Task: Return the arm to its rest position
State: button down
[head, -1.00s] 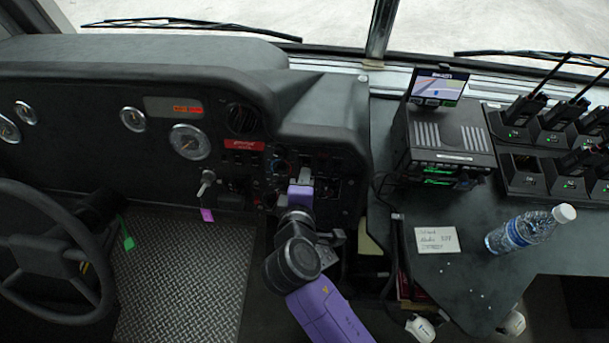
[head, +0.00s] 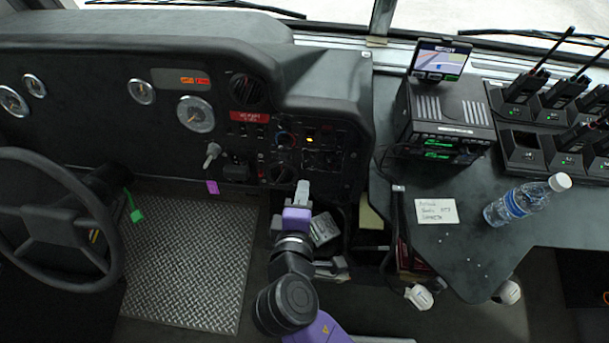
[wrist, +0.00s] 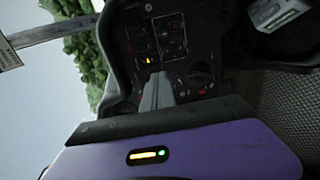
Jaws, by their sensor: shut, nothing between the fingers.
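My gripper (head: 302,190) is shut and empty, with its grey fingers just in front of the lower right part of the dashboard (head: 320,112). In the head view my purple and black arm reaches up from the bottom edge. In the wrist view the shut fingertips (wrist: 158,78) point at the dark switch panel (wrist: 175,40), where a small amber light glows. The gap between fingertips and panel is hard to judge, but they look apart from it.
The steering wheel (head: 50,222) is at the left. A key with a purple tag (head: 212,187) hangs from the dash. On the right counter are a radio unit (head: 445,108), a note card (head: 436,211), a water bottle (head: 525,200) and charging handsets (head: 545,115). Floor plate (head: 190,265) is clear.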

jog(key=shift+s+r, duration=0.15)
jog(key=shift+s, duration=0.4)
jog(key=shift+a, duration=0.1)
jog(key=s+a+r+m+y, duration=0.3)
jog(key=r+m+y, duration=0.1)
jog(key=y, duration=0.3)
jog(key=s+d+r+m+t+h, duration=0.1)
jog(key=s+d+r+m+h, duration=0.1)
jog(key=s+d+m, duration=0.4)
jog(key=s+d+r+m+t+h, duration=0.1)
jog(key=s+d+r+m+h, duration=0.2)
jog(key=s+d+m, duration=0.4)
jog(key=s+d, duration=0.3)
jog(key=d, duration=0.3)
jog(key=s+d+h, duration=0.1)
jog(key=s+d, duration=0.2)
jog(key=d, duration=0.3)
jog(key=shift+d+r+m+h, duration=0.3)
jog(key=shift+d+r, duration=0.05)
